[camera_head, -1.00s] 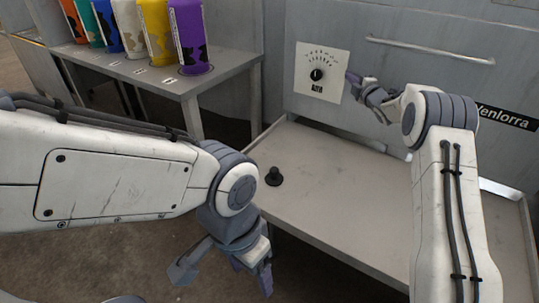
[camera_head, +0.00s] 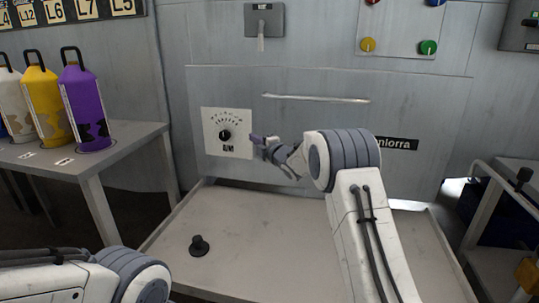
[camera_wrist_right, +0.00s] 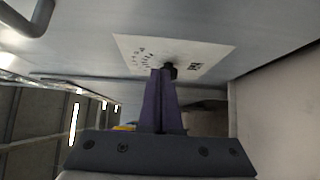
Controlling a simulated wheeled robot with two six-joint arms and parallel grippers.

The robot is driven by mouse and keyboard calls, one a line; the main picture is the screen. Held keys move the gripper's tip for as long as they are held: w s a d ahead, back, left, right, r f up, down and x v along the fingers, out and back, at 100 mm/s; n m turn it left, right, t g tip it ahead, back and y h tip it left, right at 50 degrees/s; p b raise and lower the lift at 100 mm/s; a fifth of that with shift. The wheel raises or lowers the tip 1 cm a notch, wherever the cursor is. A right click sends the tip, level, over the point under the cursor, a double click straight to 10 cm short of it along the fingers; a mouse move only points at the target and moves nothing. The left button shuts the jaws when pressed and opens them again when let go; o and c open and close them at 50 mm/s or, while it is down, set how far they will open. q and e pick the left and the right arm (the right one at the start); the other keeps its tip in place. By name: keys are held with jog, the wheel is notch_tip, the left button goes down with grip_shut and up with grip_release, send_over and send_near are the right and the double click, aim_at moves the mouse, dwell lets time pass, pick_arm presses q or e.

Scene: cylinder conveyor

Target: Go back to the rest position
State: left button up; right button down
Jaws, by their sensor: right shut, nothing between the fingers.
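My right gripper (camera_head: 257,140) is at the right edge of the white dial plate (camera_head: 212,140) on the grey panel. Its fingers are shut and hold nothing. In the right wrist view the shut fingers (camera_wrist_right: 166,72) point toward the black dial knob (camera_wrist_right: 171,71); I cannot tell whether they touch it. The knob (camera_head: 225,135) shows clear of the gripper in the head view. My left arm shows only in part at the lower left of the head view; its gripper is out of the picture.
A tray table (camera_head: 262,245) with a black knob-like piece (camera_head: 199,246) stands below the panel. Several coloured bottles, one purple (camera_head: 86,105), stand on a side table (camera_head: 125,137) at left. A handle bar (camera_head: 315,99) crosses the panel. Buttons (camera_head: 428,47) and a lever (camera_head: 262,30) sit above.

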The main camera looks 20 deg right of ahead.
jog(key=v, duration=0.8)
jog(key=s+a+f+m+g+h, duration=0.1)
jog(key=s+a+f+m+g, duration=0.1)
jog(key=s+a+m+g, duration=0.4)
jog(key=s+a+f+m+g+h, duration=0.1)
jog(key=s+a+f+m, duration=0.15)
jog(key=s+a, duration=0.7)
jog(key=s+f+m+g+h, duration=0.1)
jog(key=s+f+m+g, duration=0.15)
jog(key=s, duration=0.95)
jog(key=s+f+m+g, duration=0.15)
jog(key=s+g, duration=0.25)
jog(key=s, duration=0.7)
jog(key=s+f+m+g+h, duration=0.1)
jog(key=s+f+m+g, duration=0.15)
jog(key=s, duration=0.95)
notch_tip(320, 180, up, 33)
jog(key=g+p, duration=0.1)
jog(key=p, duration=3.2)
jog(key=shift+s+n+p, duration=0.2)
jog(key=shift+n+p, duration=0.15)
jog(key=shift+n, duration=0.05)
